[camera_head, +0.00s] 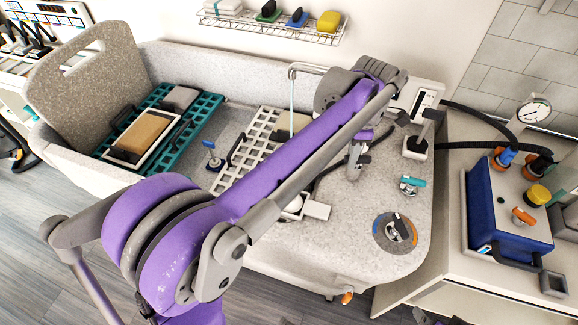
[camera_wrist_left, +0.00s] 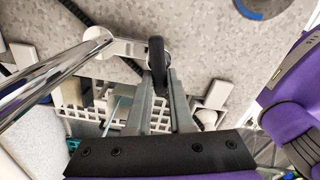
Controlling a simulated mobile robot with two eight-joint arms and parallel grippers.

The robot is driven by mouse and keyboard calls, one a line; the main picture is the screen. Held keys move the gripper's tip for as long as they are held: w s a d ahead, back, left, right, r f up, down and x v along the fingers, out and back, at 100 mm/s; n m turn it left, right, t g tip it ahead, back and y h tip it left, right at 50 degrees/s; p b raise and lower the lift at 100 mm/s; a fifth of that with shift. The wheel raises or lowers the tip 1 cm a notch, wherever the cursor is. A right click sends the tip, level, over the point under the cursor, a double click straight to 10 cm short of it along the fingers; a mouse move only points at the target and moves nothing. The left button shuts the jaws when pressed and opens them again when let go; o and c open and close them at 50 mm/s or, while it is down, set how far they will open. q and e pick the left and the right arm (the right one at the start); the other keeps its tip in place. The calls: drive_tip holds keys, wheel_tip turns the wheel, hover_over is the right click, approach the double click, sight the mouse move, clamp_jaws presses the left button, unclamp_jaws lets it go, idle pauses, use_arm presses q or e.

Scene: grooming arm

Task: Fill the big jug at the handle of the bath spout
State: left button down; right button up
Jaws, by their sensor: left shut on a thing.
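My left gripper (camera_head: 356,160) is at the far side of the bath, with much of the scene below hidden by my purple arm. In the left wrist view its fingers (camera_wrist_left: 160,88) are shut on a black handle (camera_wrist_left: 156,52) at the end of a pale lever. The chrome bath spout (camera_wrist_left: 45,78) runs along the left of that view. In the head view the spout (camera_head: 308,68) bends over, and a thin pale blue stream (camera_head: 292,98) falls from it. A beige vessel (camera_head: 284,122), perhaps the big jug, stands below the stream, partly hidden. Its fill level cannot be seen.
A white grid rack (camera_head: 232,180) and a teal rack (camera_head: 204,107) span the bath. A round dial (camera_head: 396,232) sits on the bath's right end. A blue box (camera_head: 507,218) with hoses stands on the right counter. A wire shelf (camera_head: 275,28) hangs behind.

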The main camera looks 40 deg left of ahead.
idle(0.5)
use_arm(q)
drive_tip(key=shift+w+a+m, duration=0.15)
drive_tip(key=shift+w+m, duration=0.05)
drive_tip(key=shift+m, duration=1.2)
drive_tip(key=c, duration=1.2)
unclamp_jaws()
drive_tip(key=shift+m+p, duration=0.3)
drive_tip(key=shift+c, duration=0.2)
drive_tip(key=o, duration=0.6)
drive_tip(key=shift+c, duration=0.2)
